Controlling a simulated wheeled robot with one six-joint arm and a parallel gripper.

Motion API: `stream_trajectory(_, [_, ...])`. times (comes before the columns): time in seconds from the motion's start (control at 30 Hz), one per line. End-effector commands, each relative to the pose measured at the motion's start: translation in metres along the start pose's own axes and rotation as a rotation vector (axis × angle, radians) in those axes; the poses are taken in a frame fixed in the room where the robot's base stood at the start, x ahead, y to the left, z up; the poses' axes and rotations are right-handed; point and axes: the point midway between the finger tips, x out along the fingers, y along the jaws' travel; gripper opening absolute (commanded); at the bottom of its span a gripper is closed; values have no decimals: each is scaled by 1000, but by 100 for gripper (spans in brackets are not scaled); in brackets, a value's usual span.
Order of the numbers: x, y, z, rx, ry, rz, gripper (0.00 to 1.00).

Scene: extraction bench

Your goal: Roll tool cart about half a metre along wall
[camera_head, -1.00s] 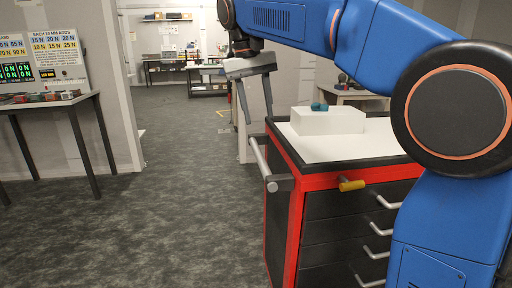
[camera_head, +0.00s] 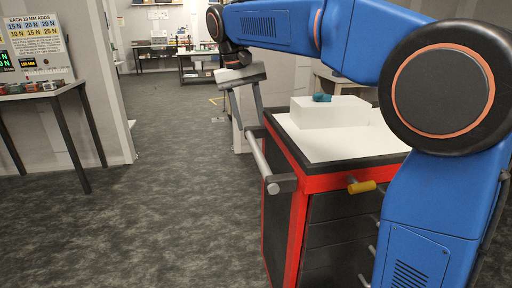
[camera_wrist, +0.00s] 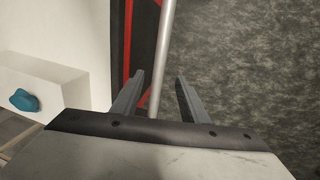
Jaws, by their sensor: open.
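The tool cart (camera_head: 303,203) is red and black with a white top and several drawers, and stands at the right in the head view. A grey bar handle (camera_head: 258,158) runs along its left side. My gripper (camera_head: 250,118) is open above the far end of this handle. In the wrist view the handle bar (camera_wrist: 162,60) passes between the fingers of my gripper (camera_wrist: 158,92), nearer the left one. I cannot tell whether the fingers touch it. My blue arm hides the cart's right part.
A white box (camera_head: 328,112) with a teal knob (camera_head: 321,98) sits on the cart top. A yellow-ended lever (camera_head: 361,187) sticks out of the cart's front. A table (camera_head: 50,92) with small items stands at the left. The carpet (camera_head: 175,190) between is clear.

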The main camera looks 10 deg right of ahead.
Motion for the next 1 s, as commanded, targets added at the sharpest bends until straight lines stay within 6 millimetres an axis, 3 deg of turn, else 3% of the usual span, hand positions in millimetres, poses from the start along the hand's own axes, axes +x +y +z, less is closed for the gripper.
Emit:
stream_trajectory(0.5, [84, 0, 1, 0, -2, 1, 40])
stream_trajectory(0.7, [98, 0, 1, 1, -1, 0, 40])
stream_trajectory(1.0, [100, 0, 0, 0, 0, 0, 40])
